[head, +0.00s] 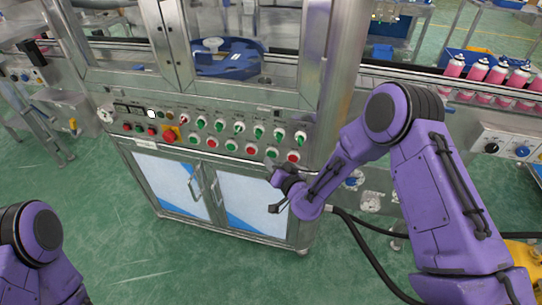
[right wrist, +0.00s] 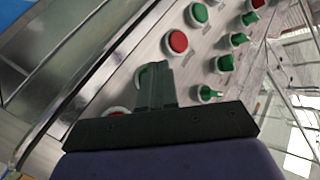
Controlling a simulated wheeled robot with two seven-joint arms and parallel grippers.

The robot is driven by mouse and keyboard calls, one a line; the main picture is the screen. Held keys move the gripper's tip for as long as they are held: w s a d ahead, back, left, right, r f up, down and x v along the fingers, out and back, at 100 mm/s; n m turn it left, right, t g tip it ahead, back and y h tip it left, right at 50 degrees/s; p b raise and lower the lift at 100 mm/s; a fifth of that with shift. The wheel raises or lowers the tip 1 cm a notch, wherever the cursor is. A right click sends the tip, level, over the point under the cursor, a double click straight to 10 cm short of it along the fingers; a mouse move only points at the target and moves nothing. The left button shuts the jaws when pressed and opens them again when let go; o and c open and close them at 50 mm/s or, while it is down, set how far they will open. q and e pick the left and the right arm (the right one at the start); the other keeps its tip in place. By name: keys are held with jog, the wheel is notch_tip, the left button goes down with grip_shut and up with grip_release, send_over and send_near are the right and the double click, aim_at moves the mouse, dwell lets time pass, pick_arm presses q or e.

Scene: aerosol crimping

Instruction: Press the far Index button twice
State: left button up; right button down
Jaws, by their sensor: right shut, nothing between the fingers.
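The control panel (head: 182,130) on the steel machine front carries two rows of round buttons and knobs. The lower row alternates green and red buttons, with a red button (head: 293,156) at its right end. The labels are too small to read, so I cannot tell which is the far Index button. My right gripper (head: 273,196) is in front of the cabinet below the panel's right end. In the right wrist view its fingers (right wrist: 155,72) are shut and empty, partly covering a green button (right wrist: 142,76). A red button (right wrist: 178,42) shows beyond them. My left gripper is out of view.
Green knobs (right wrist: 226,63) stick out in the upper row. A red emergency-stop (head: 169,134) sits at the panel's left. Cabinet doors with handles (head: 214,192) lie below. Pink cans (head: 476,70) stand on the conveyor at right. The green floor in front is open.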

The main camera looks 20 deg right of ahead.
jog(key=shift+w+d, duration=0.25)
jog(key=shift+w, duration=0.15)
dwell(0.8)
jog(key=shift+s+a, duration=0.45)
jog(key=shift+s, duration=0.25)
jog(key=shift+s+a, duration=0.7)
jog(key=shift+s, duration=0.35)
jog(key=shift+s+a, duration=0.7)
jog(key=shift+s, duration=0.3)
